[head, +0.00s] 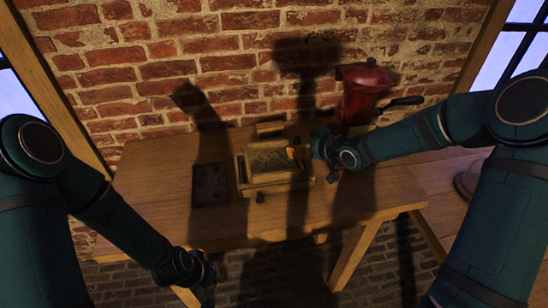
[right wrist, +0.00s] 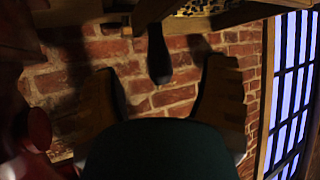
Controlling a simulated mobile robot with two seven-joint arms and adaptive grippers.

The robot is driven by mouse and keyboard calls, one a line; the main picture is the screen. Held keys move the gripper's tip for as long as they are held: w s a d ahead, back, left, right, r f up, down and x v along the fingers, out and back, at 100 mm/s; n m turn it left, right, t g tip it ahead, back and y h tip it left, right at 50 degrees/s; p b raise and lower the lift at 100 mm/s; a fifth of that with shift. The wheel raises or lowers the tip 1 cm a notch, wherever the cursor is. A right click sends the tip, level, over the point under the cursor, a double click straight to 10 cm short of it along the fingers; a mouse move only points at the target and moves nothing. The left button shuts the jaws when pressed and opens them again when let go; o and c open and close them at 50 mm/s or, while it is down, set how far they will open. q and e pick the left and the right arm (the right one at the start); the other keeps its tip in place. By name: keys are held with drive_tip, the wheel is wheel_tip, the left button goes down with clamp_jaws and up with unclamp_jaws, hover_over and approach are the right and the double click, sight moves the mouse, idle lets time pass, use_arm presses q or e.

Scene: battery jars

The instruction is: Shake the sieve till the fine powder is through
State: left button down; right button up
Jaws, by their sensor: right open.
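A wooden frame holding dark grainy material (head: 270,161), which looks like the sieve, sits on the wooden table (head: 150,185). Fine powder cannot be told apart in the shadow. My right gripper (head: 298,155) is at the right side of this frame in the head view. In the right wrist view the right gripper (right wrist: 163,92) is open, with a dark knob or handle (right wrist: 158,55) between its fingers and apart from both. Grains (right wrist: 200,7) show at that view's top edge. My left gripper (head: 203,288) hangs low by the table's front edge, too dark to read its fingers.
A red machine (head: 362,92) with a dark side handle stands behind my right forearm. A dark flat panel (head: 209,185) lies left of the wooden frame. A brick wall (head: 160,70) closes off the back. The table's left part is clear.

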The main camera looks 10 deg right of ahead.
drive_tip(key=p+v, duration=0.3)
drive_tip(key=v, duration=0.3)
drive_tip(key=shift+p, duration=0.35)
drive_tip(key=shift+d+r, duration=0.1)
drive_tip(key=shift+s, duration=0.1)
